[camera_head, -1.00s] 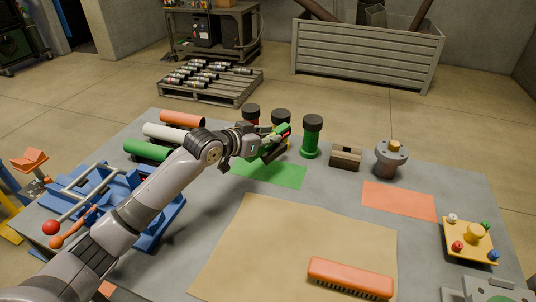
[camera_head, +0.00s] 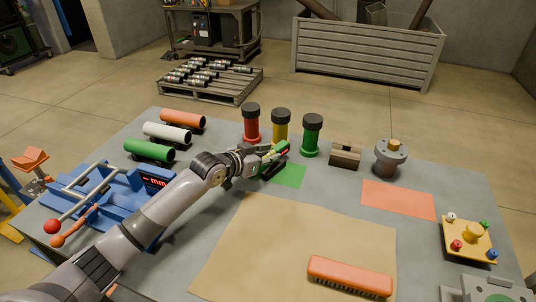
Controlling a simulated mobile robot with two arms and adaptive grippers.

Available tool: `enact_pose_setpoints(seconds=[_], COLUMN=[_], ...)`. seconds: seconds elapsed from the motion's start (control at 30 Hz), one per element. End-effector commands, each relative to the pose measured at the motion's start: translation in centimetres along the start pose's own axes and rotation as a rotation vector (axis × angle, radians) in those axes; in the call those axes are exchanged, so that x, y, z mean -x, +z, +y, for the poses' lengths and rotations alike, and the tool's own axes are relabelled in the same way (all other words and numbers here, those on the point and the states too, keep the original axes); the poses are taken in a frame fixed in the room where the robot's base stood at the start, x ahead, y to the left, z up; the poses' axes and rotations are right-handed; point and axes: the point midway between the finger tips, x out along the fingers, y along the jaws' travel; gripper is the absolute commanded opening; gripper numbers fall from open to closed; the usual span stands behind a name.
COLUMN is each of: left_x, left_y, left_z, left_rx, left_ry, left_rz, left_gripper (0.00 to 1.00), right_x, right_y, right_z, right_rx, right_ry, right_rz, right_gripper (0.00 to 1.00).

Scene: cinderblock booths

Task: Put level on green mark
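The green mark (camera_head: 291,177) is a flat green rectangle on the grey table, partly hidden by my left arm and gripper. My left gripper (camera_head: 271,158) is over the mark's far left part. It seems shut on a small green thing with a red part, which looks like the level (camera_head: 275,148). The fingers hide much of it. I cannot tell whether it touches the mark. My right gripper is not in view.
Red (camera_head: 251,124), yellow (camera_head: 281,124) and green (camera_head: 312,136) black-capped cylinders stand just behind the mark. A brownish block (camera_head: 345,155) and a grey flanged part (camera_head: 390,158) stand to the right. A tan mat (camera_head: 290,245) bears an orange brush (camera_head: 349,276).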

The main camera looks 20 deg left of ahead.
Motion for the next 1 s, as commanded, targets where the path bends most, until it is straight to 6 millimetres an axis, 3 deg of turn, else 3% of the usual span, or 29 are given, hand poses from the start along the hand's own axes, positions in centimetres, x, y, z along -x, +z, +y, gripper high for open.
enact_pose_setpoints(seconds=[0.23,0.6,0.77,1.0], left_x=[0.0,0.4,2.5,7.5], left_y=[0.0,-0.2,-0.1,0.0], left_z=[0.0,0.0,-0.1,-0.1], left_rx=[0.0,0.0,-0.002,-0.004], left_ry=[0.0,0.0,-0.001,-0.001], left_rz=[0.0,-0.001,-0.001,-0.003], left_gripper=[0.42,0.42,0.42,0.42], right_x=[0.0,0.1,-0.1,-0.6], right_y=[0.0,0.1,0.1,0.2], right_z=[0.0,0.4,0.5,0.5], right_rx=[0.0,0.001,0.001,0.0], right_ry=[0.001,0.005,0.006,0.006], right_rz=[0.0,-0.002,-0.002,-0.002], right_gripper=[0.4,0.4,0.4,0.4])
